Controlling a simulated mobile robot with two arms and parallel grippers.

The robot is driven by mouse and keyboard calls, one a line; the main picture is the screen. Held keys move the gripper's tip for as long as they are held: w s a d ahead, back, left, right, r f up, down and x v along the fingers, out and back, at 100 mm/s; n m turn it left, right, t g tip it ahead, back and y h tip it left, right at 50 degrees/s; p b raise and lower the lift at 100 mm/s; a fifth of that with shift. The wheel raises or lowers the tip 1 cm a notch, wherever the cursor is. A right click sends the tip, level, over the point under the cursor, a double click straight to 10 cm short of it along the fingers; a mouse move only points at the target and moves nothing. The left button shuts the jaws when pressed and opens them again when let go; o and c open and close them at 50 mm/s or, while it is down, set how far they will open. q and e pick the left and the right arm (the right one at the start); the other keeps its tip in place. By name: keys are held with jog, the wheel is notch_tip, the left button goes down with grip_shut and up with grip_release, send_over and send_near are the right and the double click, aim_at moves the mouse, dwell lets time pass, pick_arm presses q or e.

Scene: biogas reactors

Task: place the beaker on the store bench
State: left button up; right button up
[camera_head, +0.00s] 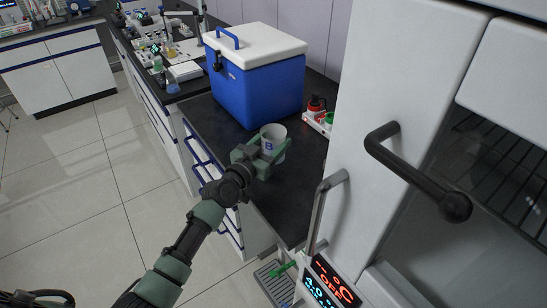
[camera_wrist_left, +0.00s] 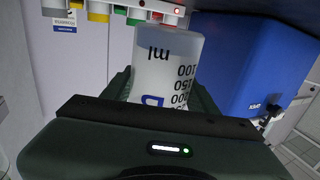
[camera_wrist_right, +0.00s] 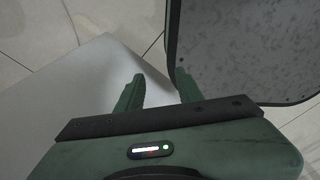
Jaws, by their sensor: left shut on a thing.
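The beaker (camera_head: 273,134) is a translucent white cup with a blue letter and printed volume marks. It also shows in the left wrist view (camera_wrist_left: 166,70), between the two fingers. My left gripper (camera_head: 265,155) is shut on the beaker at the black bench top (camera_head: 285,205), in front of the blue cool box. I cannot tell whether the beaker's base touches the bench. My right gripper (camera_wrist_right: 158,90) shows in the right wrist view with its fingers apart and nothing between them, near a pale panel. It is not seen in the head view.
A blue cool box (camera_head: 255,88) with a white lid stands behind the beaker. A white rack with red and green items (camera_head: 318,118) is to the right. A white cabinet with a black handle (camera_head: 415,170) borders the bench on the right. Bare bench lies in front.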

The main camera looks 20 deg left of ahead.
pick_arm(q)
notch_tip(320, 180, down, 4)
jog(key=shift+f+b, duration=0.2)
jog(key=shift+b, duration=0.85)
jog(key=shift+f, duration=0.35)
jog(key=shift+f+b, duration=0.2)
jog(key=shift+b, duration=0.1)
jog(key=o, duration=1.4)
jog(key=shift+o, duration=0.2)
jog(key=shift+r, duration=0.15)
